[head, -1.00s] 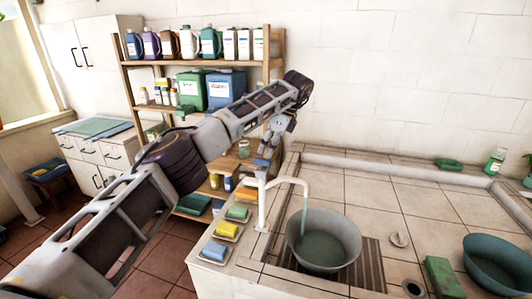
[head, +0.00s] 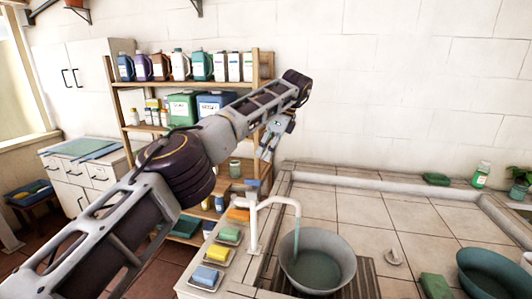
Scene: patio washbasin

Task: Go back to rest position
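My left arm reaches in from the lower left, and its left gripper (head: 266,153) hangs fingers down in front of the shelf's right side. The fingers look a little apart with nothing between them. The gripper is above and behind the white tap (head: 254,228), apart from it. My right gripper is not in view.
A wooden shelf (head: 256,68) with bottles and canisters stands behind my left arm. Sponges on small dishes (head: 205,277) line the counter's left edge. A green block (head: 435,287) and a teal bowl (head: 495,275) are at right. The tiled counter's middle (head: 350,208) is mostly clear.

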